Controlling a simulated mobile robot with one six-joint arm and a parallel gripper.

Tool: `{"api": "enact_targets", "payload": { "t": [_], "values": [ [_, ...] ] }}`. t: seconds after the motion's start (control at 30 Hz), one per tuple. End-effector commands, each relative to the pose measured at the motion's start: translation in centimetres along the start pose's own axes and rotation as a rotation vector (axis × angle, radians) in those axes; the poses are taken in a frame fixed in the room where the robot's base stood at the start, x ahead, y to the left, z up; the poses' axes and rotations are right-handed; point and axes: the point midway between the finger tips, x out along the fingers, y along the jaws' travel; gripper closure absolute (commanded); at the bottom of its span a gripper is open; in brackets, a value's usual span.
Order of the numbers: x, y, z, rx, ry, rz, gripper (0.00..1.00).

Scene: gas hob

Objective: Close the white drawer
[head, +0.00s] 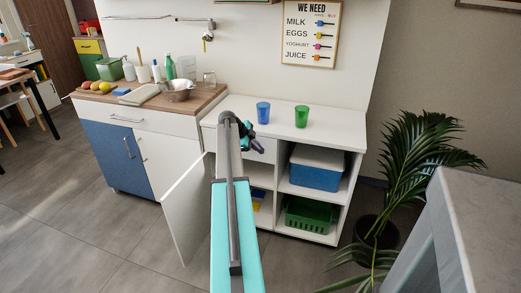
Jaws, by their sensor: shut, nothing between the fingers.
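A white drawer front (267,156) shows in the upper left part of the low white cabinet (335,141). My gripper hides much of it, and I cannot tell how far out it stands. My arm reaches forward from the bottom of the picture. My gripper (281,148) is shut and empty in front of the drawer, close to its face. I cannot tell whether it touches. Another white drawer (135,118) with a bar handle lies under the wooden counter on the left and looks closed.
A white cabinet door (188,212) stands swung open left of my arm. Blue (263,112) and green (301,116) cups stand on the cabinet top. A potted plant (400,170) and grey counter (485,230) are at right. Floor at front left is clear.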

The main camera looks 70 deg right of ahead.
Motion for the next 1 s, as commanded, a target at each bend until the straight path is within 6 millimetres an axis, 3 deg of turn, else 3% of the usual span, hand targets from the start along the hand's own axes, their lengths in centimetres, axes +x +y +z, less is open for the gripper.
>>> {"api": "enact_targets", "payload": {
  "t": [0.23,0.7,1.0],
  "values": [
    [-1.4,2.8,0.2,-0.001,-0.002,0.009,1.0],
    [-9.1,2.4,0.2,-0.001,-0.003,0.009,1.0],
    [-11.3,2.5,0.3,-0.002,-0.003,0.01,1.0]
  ]
}}
